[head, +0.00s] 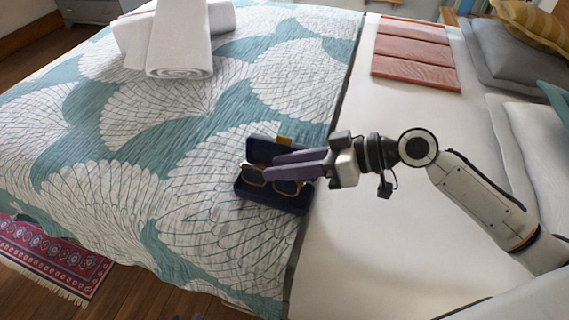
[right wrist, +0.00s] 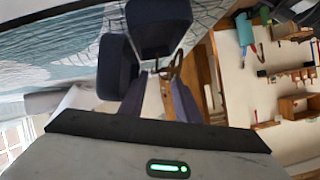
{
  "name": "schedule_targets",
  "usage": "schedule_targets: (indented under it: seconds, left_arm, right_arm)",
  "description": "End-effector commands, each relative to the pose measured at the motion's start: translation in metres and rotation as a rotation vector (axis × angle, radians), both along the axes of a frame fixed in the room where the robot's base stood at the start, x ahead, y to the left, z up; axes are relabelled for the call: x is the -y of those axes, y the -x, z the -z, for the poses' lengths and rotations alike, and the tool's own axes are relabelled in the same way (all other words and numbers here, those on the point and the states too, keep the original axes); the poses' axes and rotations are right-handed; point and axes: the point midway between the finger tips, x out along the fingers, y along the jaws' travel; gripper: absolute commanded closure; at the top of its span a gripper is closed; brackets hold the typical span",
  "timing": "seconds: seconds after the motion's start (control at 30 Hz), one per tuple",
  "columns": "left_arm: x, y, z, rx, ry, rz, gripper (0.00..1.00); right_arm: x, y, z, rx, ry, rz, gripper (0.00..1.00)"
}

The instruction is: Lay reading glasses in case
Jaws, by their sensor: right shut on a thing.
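The reading glasses (head: 257,179), with thin brown frames, are over the dark blue case's near half in the head view. The case (head: 270,201) lies open on the patterned bedspread, its other half behind my fingers. My right gripper (head: 272,167) comes in from the right and is shut on the glasses. Its purple fingers hide part of the glasses and case. In the right wrist view, the glasses (right wrist: 172,66) show at the fingertips beside the case (right wrist: 160,25). I cannot tell whether the glasses touch the case. Small dark tips at the bottom edge may be my left gripper (head: 187,317).
Folded and rolled white towels (head: 178,45) lie at the back left of the bed. A folded terracotta cloth (head: 415,52) lies on the white sheet, with pillows (head: 510,60) at the right. The bedspread around the case is clear. A red rug (head: 50,258) is on the floor.

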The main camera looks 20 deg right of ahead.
Motion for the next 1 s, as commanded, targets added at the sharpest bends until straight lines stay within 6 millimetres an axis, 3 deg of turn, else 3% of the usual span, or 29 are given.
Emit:
schedule_targets:
  seconds: [0.13, 0.17, 0.27, 0.67, 1.0]
  left_arm:
    - [0.0, 0.001, 0.002, -0.004, -0.001, 0.0, 0.69]
    - [0.0, 0.001, 0.002, -0.005, -0.001, 0.0, 0.69]
    - [0.0, 0.001, 0.003, -0.006, -0.001, 0.001, 0.69]
    - [0.0, 0.001, 0.002, -0.004, -0.002, 0.001, 0.69]
    - [0.0, -0.001, 0.0, 0.001, 0.0, 0.001, 0.69]
  right_arm:
    - [0.0, 0.0, 0.0, 0.0, 0.0, 0.0, 0.91]
    - [0.0, 0.0, 0.0, 0.0, 0.0, 0.0, 0.65]
    - [0.0, 0.0, 0.0, 0.001, 0.0, 0.0, 0.48]
    - [0.007, 0.003, -0.002, 0.0, 0.002, 0.002, 0.48]
    - [0.058, 0.031, -0.027, -0.004, 0.004, 0.002, 0.48]
